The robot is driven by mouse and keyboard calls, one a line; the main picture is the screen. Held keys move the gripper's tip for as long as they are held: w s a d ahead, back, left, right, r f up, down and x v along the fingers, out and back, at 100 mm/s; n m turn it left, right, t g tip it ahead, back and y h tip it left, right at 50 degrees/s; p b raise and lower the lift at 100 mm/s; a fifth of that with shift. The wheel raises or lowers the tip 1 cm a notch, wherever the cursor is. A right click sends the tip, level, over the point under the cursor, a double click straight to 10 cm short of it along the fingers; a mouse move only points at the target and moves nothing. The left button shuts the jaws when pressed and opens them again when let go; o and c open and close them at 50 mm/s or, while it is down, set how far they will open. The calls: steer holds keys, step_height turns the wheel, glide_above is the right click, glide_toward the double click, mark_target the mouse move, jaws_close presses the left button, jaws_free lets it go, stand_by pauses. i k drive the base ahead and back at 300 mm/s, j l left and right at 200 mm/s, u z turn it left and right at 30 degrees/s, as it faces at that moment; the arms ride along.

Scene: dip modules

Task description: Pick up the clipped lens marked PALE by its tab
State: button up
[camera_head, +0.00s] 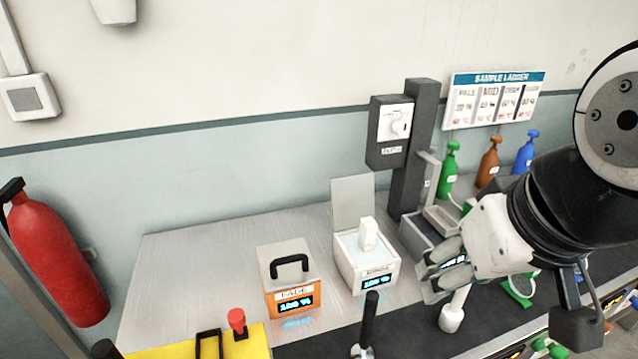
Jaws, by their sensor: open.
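My gripper (437,279) reaches in from the right and points left over the bench. Its fingers are apart, with nothing seen between them. A green-rimmed round piece (519,291) lies on the dark strip to the right of the fingers, partly behind my arm. It looks like a clipped lens, but I cannot read any PALE mark on it or make out its tab. The sample ladder sign (495,98) on the wall carries the word PALE in its left column.
An orange-fronted box (291,298) and a white box (367,267) with displays stand left of my gripper. A white post (452,314) stands just below it. A dark column (412,150) rises behind. Green, brown and blue bottles (489,163) stand at the back right.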

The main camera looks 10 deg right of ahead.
mark_target(368, 226)
steer(key=k+l+u, duration=0.4)
steer(key=k+l, duration=0.35)
